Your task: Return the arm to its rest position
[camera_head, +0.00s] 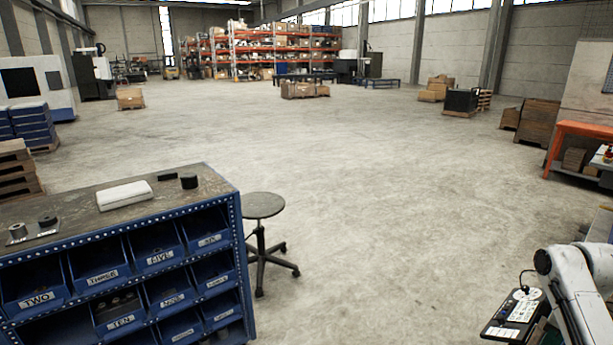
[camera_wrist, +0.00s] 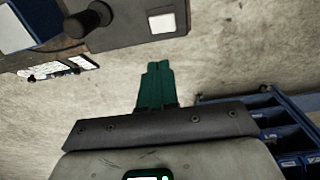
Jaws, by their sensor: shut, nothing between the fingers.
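My gripper (camera_wrist: 157,66) shows in the wrist view, with two dark green fingers side by side and touching. It is shut and empty, with bare concrete floor beyond the fingertips. In the head view, white arm links, which seem to be mine, bend at the lower right (camera_head: 575,280). The gripper itself does not show in that view, since the arm runs out of the bottom of the frame.
A blue bin cabinet (camera_head: 120,235) stands at the lower left, with a round stool (camera_head: 263,206) beside it. A keypad panel (camera_head: 514,312) is close to the arm. In the wrist view, blue bins (camera_wrist: 275,117) are at right. The middle floor is clear.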

